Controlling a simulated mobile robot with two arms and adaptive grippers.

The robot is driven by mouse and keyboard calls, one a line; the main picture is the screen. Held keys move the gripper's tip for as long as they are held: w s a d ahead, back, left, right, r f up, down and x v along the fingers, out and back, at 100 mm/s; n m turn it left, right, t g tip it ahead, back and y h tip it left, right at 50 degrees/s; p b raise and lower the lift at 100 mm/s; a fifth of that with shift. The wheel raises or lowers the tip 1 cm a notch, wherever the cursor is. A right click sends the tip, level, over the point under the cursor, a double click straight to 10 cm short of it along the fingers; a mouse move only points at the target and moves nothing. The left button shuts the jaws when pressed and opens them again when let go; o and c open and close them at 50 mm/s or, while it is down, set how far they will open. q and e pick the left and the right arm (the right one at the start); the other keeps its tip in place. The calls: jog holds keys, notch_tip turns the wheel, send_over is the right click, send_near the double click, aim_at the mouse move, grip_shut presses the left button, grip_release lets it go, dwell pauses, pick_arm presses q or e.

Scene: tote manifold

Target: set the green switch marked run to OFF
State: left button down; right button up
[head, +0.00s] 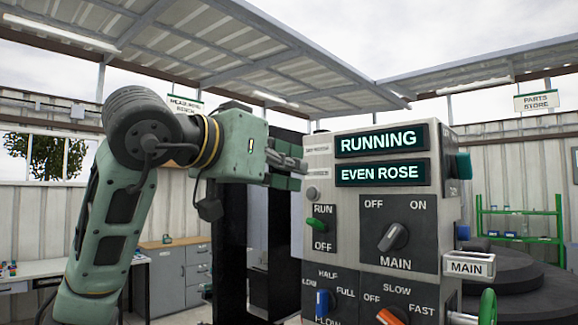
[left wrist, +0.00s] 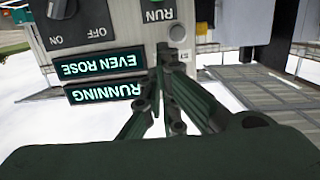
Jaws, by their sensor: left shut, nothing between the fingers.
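The green switch (head: 312,224) sits on the grey control box (head: 345,205), between the labels RUN above and OFF below. Its green lever leans up and left, toward RUN. My left gripper (head: 300,164) is shut and empty, above the switch near the box's upper left edge. Its fingers (left wrist: 168,56) also show closed together in the left wrist view, beside the lit displays. My right gripper is not in view.
Lit displays (head: 381,140) read RUNNING and EVEN ROSE. A grey MAIN knob (head: 393,237) is right of the switch. A blue lever (head: 323,302) and an orange lever (head: 389,316) are below. A round grey button (head: 312,193) sits just above RUN.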

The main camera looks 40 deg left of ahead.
aim_at(328, 175)
pick_arm(q)
jog(key=w, duration=0.2)
jog(key=w+p, duration=0.1)
jog(key=w, duration=0.3)
jog(key=shift+w+d+f, duration=0.1)
jog(key=shift+d+f, duration=0.2)
jog(key=f, duration=0.1)
jog(key=s+f, duration=0.1)
jog(key=f, duration=0.1)
jog(key=shift+a, duration=0.1)
jog(key=shift+s+f, duration=0.35)
jog(key=shift+w, duration=0.1)
jog(key=shift+f, duration=0.1)
